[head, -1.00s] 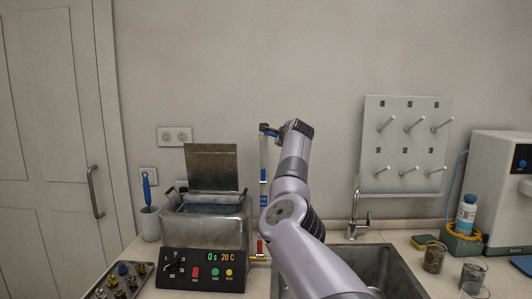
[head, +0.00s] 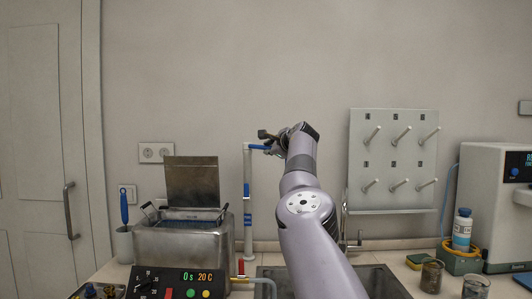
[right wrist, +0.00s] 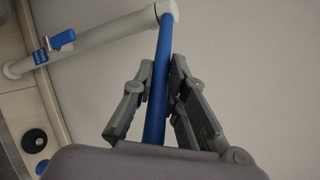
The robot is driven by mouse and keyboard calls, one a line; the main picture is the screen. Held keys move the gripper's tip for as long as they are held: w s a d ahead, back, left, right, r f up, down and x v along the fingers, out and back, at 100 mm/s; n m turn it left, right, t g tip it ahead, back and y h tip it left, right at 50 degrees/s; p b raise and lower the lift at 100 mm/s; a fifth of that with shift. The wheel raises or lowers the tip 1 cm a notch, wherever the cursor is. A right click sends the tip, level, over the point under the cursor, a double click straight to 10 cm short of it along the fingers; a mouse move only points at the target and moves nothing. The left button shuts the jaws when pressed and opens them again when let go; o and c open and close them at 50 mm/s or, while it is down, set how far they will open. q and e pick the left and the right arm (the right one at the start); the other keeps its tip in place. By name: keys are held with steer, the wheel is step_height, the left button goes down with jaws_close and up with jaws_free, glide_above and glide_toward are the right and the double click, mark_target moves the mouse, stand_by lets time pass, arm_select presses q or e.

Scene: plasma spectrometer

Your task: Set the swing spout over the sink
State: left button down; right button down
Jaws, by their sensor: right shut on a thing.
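The swing spout stands behind the sink's left end as a white upright pipe (head: 248,200) with blue bands. Its blue horizontal arm (head: 258,147) leaves the top elbow toward the right in the head view. My right gripper (head: 269,143) is at this arm. In the right wrist view the fingers (right wrist: 162,70) are shut on the blue arm (right wrist: 157,100), a little way from the white elbow (right wrist: 167,12). The sink (head: 385,281) lies below and to the right, partly hidden by my right arm. My left gripper is not in view.
A metal bath (head: 180,245) with a raised lid and a control panel stands left of the spout. A pegboard (head: 392,155) hangs behind the sink, near a chrome tap (head: 345,225). Beakers (head: 431,277) and a bottle (head: 462,230) stand at right.

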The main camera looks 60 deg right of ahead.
steer(key=shift+r, duration=0.1)
steer(key=c, duration=2)
jaws_free()
steer(key=shift+c, duration=0.2)
steer(key=shift+o, duration=0.8)
steer(key=shift+d, duration=0.15)
steer(key=shift+s, duration=0.15)
steer(key=shift+v, duration=0.85)
steer(key=v, duration=1)
